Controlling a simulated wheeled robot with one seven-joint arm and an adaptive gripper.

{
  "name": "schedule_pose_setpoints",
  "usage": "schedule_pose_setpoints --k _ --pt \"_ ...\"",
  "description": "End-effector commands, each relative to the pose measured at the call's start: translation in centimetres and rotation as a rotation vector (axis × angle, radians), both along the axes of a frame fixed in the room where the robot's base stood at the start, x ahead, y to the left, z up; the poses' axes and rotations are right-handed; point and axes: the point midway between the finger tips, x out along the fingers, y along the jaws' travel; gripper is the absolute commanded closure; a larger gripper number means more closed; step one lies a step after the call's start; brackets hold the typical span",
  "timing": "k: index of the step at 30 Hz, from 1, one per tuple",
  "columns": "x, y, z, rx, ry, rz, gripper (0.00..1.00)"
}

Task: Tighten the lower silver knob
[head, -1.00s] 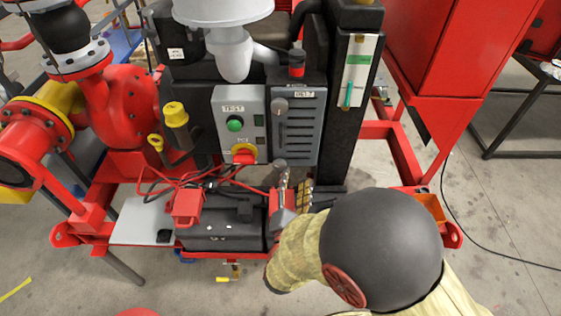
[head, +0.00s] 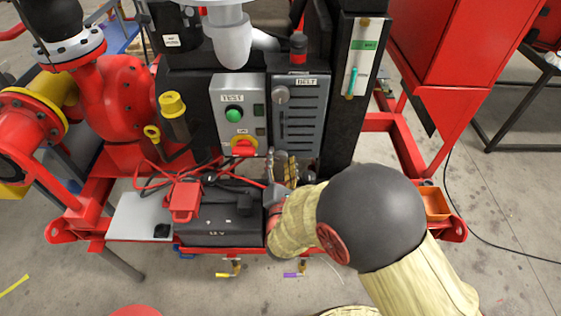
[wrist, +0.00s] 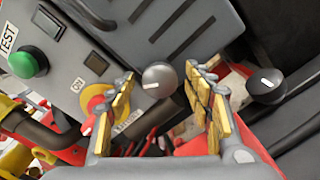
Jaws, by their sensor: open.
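The lower silver knob (wrist: 159,80) shows in the wrist view as a round grey knob with a white mark, at the lower edge of the grey belt panel (head: 311,120). My gripper (wrist: 168,85) is open, with one yellow-padded finger on each side of the knob. I cannot tell whether either finger touches it. In the head view my gripper (head: 286,165) is in front of the panel's bottom edge and hides most of the lower knob. The upper silver knob (head: 280,94) is at the panel's top left.
A dark knob with a white mark (wrist: 267,87) is just right of my right finger. The green button (head: 234,115) and red-yellow switch (head: 243,146) are on the test panel to the left. A black battery (head: 222,219) with red cables sits below.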

Motion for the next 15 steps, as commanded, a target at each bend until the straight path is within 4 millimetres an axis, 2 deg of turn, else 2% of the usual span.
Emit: schedule_pose_setpoints --k 5,15 --pt "-0.01 0.02 0.01 0.000 0.000 0.000 0.48" --pt "-0.04 0.01 -0.01 -0.001 0.001 0.001 0.68"
